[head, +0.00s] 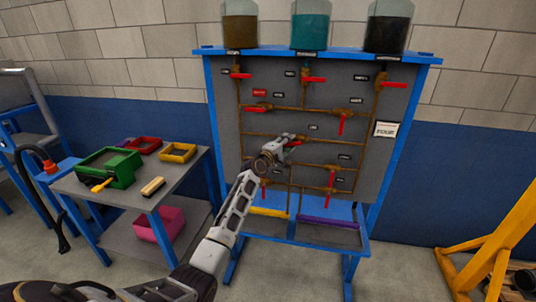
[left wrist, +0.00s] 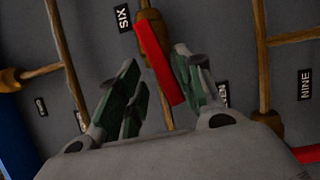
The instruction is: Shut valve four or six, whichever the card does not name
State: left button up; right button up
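The grey valve panel (head: 350,92) stands ahead with brown pipes and several red-handled valves. A white card (head: 385,129) on its right side seems to read FOUR, in small print. My left gripper (head: 291,140) is at the middle of the panel, over a red valve handle. In the left wrist view, the label SIX (left wrist: 122,18) is beside a red handle (left wrist: 158,60) on a vertical pipe. My left gripper (left wrist: 160,78) is open, with its green-padded fingers on either side of this handle; I cannot tell whether they touch it. My right gripper is not in view.
Three tanks, brown (head: 240,30), teal (head: 310,32) and dark (head: 388,34), stand on the panel top. A label NINE (left wrist: 305,84) and another red handle (left wrist: 307,154) are near the gripper. A side table (head: 188,178) with bins stands left.

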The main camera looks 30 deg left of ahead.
pick_arm(q)
jog(key=shift+r+m+p, duration=0.3)
jog(key=shift+m+p, duration=0.1)
jog(key=s+a+b, duration=0.1)
jog(key=s+a, duration=0.1)
jog(key=s, duration=1.1)
jog(key=shift+s, duration=0.3)
jog(key=shift+a+f, duration=0.1)
jog(key=shift+m, duration=0.3)
